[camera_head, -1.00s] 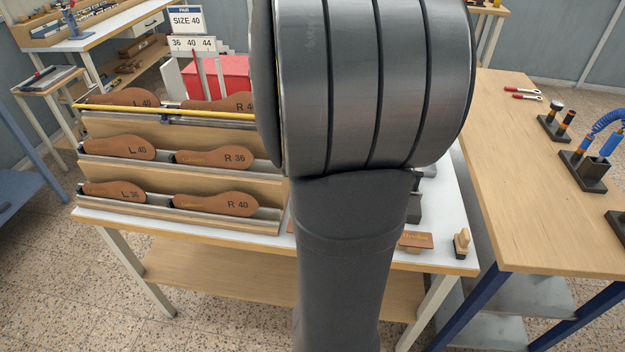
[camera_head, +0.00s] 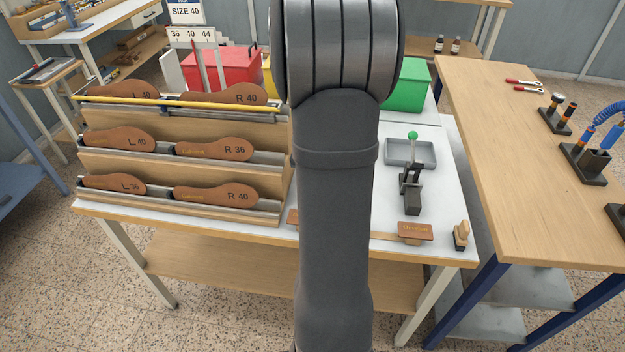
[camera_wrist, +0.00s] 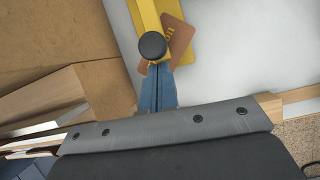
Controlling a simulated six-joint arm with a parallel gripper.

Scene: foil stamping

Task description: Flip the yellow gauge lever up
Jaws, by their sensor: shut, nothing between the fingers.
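The yellow gauge lever (camera_wrist: 145,14) runs from the top edge of the wrist view down to a round black knob (camera_wrist: 152,45). In the head view my arm hides the lever and the gripper.
A wooden rack (camera_head: 190,132) with brown insoles (camera_head: 215,149) stands left on the white table. A grey tray (camera_head: 425,160), a small device with a green knob (camera_head: 412,188), a leather tag (camera_head: 415,230) and a wooden-handled stamp (camera_head: 461,235) sit to the right. The table's front edge is close.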

